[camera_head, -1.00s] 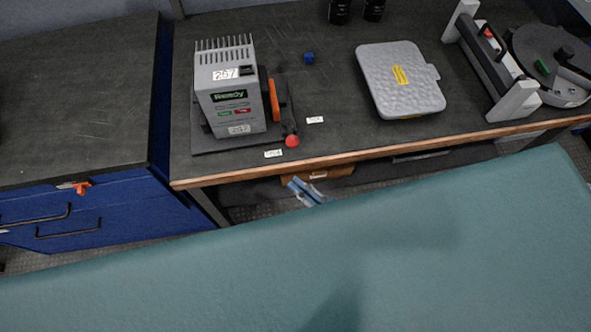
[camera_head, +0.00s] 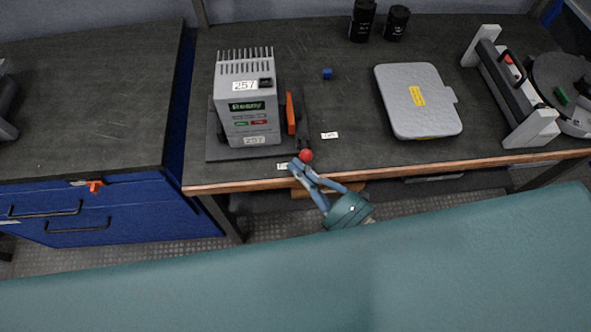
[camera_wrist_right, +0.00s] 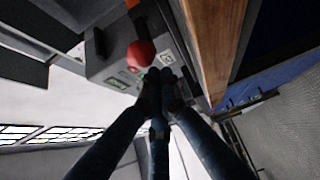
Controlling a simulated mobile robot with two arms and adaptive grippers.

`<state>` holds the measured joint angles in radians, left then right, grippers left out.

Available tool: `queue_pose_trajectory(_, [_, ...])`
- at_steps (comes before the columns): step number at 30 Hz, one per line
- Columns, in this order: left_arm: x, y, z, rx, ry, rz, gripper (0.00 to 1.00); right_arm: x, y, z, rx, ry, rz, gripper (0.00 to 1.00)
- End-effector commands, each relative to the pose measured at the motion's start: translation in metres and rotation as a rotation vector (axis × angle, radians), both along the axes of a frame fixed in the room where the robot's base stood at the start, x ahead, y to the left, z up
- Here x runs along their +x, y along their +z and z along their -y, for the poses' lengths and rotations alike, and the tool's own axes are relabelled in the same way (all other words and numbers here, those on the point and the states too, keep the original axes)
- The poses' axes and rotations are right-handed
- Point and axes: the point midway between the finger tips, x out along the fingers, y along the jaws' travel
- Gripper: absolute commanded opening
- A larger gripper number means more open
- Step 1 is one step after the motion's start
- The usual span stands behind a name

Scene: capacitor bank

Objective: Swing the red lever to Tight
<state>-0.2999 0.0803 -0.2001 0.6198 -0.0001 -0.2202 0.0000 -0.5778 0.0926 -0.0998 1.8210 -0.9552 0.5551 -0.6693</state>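The red lever's round knob (camera_head: 306,155) stands on a dark arm at the front right corner of the grey device's base, between two small white labels. One label (camera_head: 330,135) lies behind it to the right, the other (camera_head: 284,166) in front to the left; their text is too small to read here. My right gripper (camera_head: 300,168) has its blue fingertips just in front of the knob, at the bench edge. In the right wrist view the knob (camera_wrist_right: 140,53) is just beyond the fingertips (camera_wrist_right: 167,75). The fingertips are close together, and contact is unclear. My left gripper is not in view.
The grey device (camera_head: 247,110) marked 257 has a green display and an orange part (camera_head: 290,113) on its right side. The wooden front edge (camera_head: 400,172) lies close to my gripper.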

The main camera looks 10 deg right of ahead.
Motion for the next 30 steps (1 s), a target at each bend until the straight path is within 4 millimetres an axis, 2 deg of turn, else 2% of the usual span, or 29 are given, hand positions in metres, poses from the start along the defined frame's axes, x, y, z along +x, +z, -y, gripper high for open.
queue_pose_trajectory(30, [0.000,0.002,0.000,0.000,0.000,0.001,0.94,-0.003,0.000,0.013,-0.002,0.144,0.001,0.00])
